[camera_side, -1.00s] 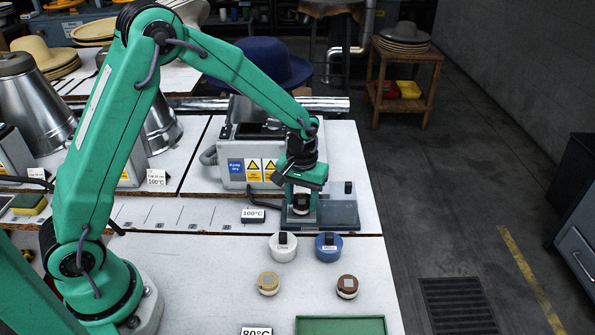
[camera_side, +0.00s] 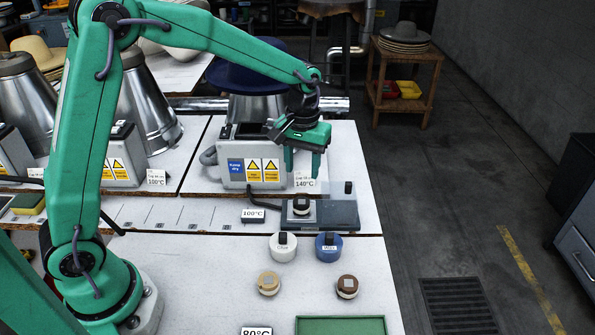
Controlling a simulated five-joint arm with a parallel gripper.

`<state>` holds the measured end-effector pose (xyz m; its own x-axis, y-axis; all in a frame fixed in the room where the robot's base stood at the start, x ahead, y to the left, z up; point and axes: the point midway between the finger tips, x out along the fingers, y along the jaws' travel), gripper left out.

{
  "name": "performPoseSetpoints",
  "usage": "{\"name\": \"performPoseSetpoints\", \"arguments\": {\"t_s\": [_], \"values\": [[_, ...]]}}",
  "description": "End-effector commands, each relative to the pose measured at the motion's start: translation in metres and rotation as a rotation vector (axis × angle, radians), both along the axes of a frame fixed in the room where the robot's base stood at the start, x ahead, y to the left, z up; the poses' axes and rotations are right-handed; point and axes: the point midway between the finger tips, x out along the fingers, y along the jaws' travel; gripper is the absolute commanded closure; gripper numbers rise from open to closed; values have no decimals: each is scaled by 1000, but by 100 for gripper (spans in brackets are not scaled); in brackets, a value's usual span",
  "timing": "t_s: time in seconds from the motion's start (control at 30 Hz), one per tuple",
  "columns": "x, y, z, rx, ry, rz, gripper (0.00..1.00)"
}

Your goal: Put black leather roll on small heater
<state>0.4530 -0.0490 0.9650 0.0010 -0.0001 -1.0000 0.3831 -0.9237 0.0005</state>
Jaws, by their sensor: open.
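The black leather roll (camera_side: 302,203), a small dark-topped disc with a pale lower band, sits on the left part of the small heater (camera_side: 345,215), a low grey block on the white bench. My gripper (camera_side: 302,173) is open and empty, above the roll and apart from it. Its two green fingers point down with a clear gap between them.
A tan roll (camera_side: 268,283) and a brown roll (camera_side: 347,286) stand on the front bench. A white pot (camera_side: 283,248) and a blue pot (camera_side: 327,248) stand in front of the heater. A grey machine with warning labels (camera_side: 238,172) is behind at left.

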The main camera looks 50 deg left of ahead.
Motion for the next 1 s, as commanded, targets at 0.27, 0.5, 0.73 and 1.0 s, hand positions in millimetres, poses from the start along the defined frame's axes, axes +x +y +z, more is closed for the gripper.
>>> {"name": "performPoseSetpoints", "arguments": {"t_s": [0.27, 0.5, 0.73, 1.0], "values": [[0, 0, 22, 0, 0, 0, 55], [0, 0, 23, 0, 1, 0, 55], [0, 0, 23, 0, 1, 0, 55], [-3, 1, 27, -1, -8, -6, 55]]}}
